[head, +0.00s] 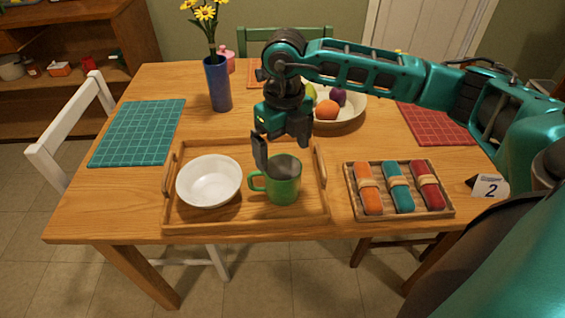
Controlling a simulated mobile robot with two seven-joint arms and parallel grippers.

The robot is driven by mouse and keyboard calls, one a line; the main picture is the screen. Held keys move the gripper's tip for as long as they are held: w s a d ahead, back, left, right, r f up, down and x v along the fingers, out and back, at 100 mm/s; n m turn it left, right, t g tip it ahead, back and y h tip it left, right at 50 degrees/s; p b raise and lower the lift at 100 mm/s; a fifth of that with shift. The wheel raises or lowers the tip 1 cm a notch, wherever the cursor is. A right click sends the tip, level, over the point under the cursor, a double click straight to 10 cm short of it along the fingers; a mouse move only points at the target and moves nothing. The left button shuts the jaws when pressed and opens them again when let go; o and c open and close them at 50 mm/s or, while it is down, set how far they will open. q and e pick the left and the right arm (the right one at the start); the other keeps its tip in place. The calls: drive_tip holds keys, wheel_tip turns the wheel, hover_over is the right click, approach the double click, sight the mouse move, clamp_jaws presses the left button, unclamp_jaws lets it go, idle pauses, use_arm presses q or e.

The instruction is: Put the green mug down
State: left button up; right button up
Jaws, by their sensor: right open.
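The green mug (284,186) stands upright on the wooden tray (245,222), in its right part, with its handle to the left. A white bowl (209,181) sits beside it on the tray's left part. My right gripper (281,148) is open just above and behind the mug. One dark finger hangs near the mug's left rear rim, and the other is over its rear right side. I cannot tell whether a finger touches the rim. My left gripper is not in view.
A small tray (400,213) of rolled napkins lies to the right. A fruit bowl (343,121) stands behind my right gripper, and a blue vase (218,85) with yellow flowers stands behind the tray. A teal placemat (138,132) lies at left, bare.

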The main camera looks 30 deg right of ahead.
drive_tip(key=shift+r, duration=1.8)
